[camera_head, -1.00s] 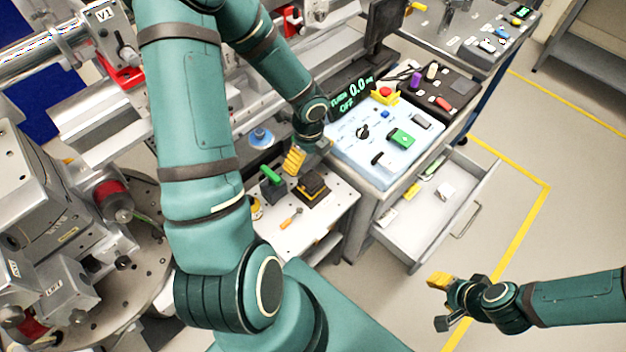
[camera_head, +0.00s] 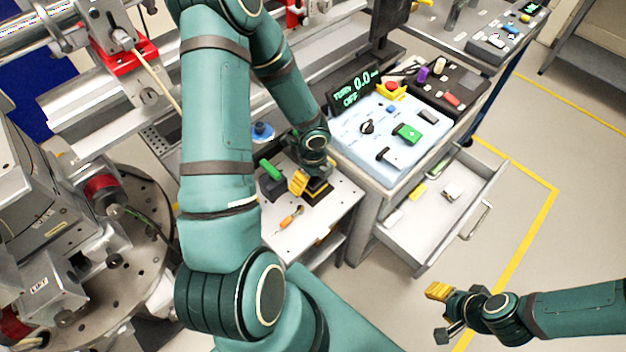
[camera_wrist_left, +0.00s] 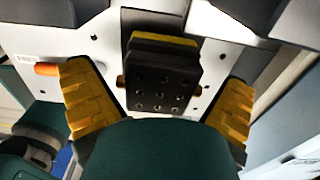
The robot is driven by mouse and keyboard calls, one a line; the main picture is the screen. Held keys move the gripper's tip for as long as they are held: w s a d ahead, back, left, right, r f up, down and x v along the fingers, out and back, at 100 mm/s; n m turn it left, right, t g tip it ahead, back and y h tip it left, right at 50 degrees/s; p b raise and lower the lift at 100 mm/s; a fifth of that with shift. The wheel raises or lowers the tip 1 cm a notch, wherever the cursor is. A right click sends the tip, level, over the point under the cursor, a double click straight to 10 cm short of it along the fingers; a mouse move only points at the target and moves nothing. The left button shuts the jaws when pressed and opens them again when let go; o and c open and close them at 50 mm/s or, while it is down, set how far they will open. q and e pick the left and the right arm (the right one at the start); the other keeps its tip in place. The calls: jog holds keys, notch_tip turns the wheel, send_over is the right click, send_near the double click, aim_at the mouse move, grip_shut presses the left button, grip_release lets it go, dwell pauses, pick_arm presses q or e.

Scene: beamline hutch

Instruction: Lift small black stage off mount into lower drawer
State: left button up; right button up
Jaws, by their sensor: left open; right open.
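The small black stage (camera_head: 318,190) sits on its mount on the white bench plate (camera_head: 325,217), partly hidden by my left gripper (camera_head: 308,182). In the left wrist view the stage (camera_wrist_left: 160,82) shows a black top with several holes and a yellow strip at its far side. The left gripper's yellow fingers (camera_wrist_left: 160,108) are open, one on each side of the stage and apart from it. The lower drawer (camera_head: 425,225) is pulled open below the blue-topped control panel. My right gripper (camera_head: 442,312) is open and empty over the floor, at the lower right.
A green-handled item (camera_head: 271,172) and an orange-handled screwdriver (camera_head: 291,217) lie close to the stage. The drawer holds a few small items, including a yellow one (camera_head: 418,191), with bare floor in its front part.

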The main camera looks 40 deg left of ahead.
pick_arm(q)
jog(key=c, duration=1.4)
jog(key=shift+r, duration=0.1)
jog(key=shift+r, duration=0.1)
